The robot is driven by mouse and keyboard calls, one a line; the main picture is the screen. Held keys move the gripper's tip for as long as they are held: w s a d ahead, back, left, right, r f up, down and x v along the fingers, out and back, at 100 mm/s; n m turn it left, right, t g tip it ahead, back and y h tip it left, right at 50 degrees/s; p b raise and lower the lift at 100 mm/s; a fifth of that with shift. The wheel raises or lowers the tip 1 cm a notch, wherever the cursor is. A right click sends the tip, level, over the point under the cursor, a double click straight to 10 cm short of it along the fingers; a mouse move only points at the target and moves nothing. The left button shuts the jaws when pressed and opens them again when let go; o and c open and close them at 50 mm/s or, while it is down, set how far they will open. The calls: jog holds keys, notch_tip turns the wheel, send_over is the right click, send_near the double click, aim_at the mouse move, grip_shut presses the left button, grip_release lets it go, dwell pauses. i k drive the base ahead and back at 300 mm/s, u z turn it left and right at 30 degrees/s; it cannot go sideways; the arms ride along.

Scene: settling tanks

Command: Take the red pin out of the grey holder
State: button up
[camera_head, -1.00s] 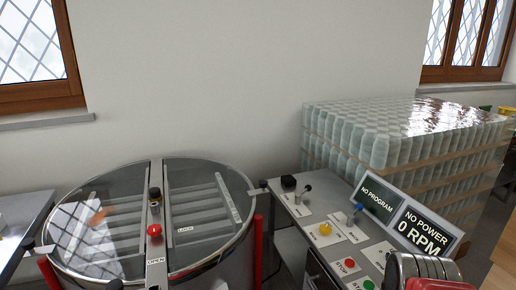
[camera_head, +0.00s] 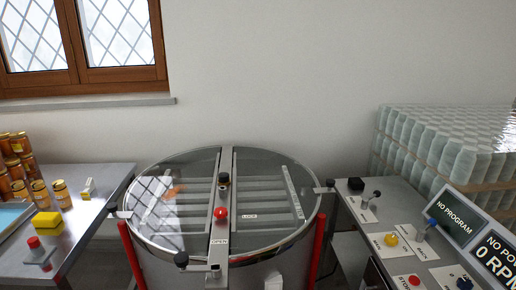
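A small red-topped piece (camera_head: 34,242), which looks like the red pin, stands upright in a light grey block, the grey holder (camera_head: 38,258), on the left table. Only the red top shows clearly; how deep it sits I cannot tell. A separate red knob (camera_head: 220,214) sits on the metal bar across the round tank's lid, between the labels OPEN and LOCK. My gripper is not in view.
The round glass-lidded tank (camera_head: 160,240) with red legs stands in the middle. Honey jars (camera_head: 62,193), a yellow block (camera_head: 47,224) and a small yellow-and-white piece (camera_head: 88,188) share the left steel table (camera_head: 105,178). A control panel (camera_head: 375,212) stands at right.

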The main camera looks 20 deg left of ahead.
aim_at(34, 243)
jog(key=u, duration=3.55)
